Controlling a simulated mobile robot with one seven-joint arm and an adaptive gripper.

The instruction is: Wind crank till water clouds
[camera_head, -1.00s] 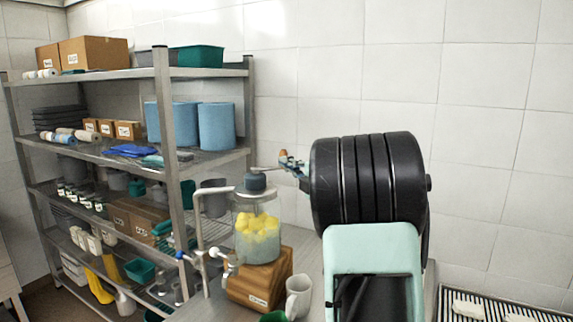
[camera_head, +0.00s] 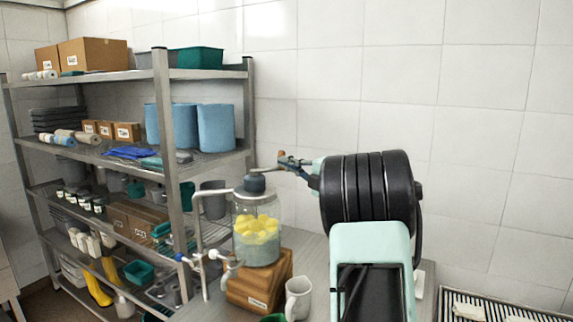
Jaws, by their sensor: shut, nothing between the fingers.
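A glass jar (camera_head: 257,240) with yellow pieces in bluish, cloudy-looking water stands on a wooden block (camera_head: 258,285). A dark grey round cap (camera_head: 255,184) sits on top of its lid. A thin crank arm (camera_head: 268,170) runs right from the cap to a small brown knob (camera_head: 281,155). My gripper (camera_head: 286,161) is at the knob, reaching in from the right. Its fingers are shut and appear to touch or sit just beside the knob; at this size I cannot tell which. My dark arm hides the counter's right part.
A white mug (camera_head: 298,297) stands right of the wooden block. A pipe (camera_head: 197,225) with small taps stands close left of the jar. A metal shelf rack (camera_head: 168,130) full of goods is at the left. A striped drain tray (camera_head: 500,308) lies at lower right.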

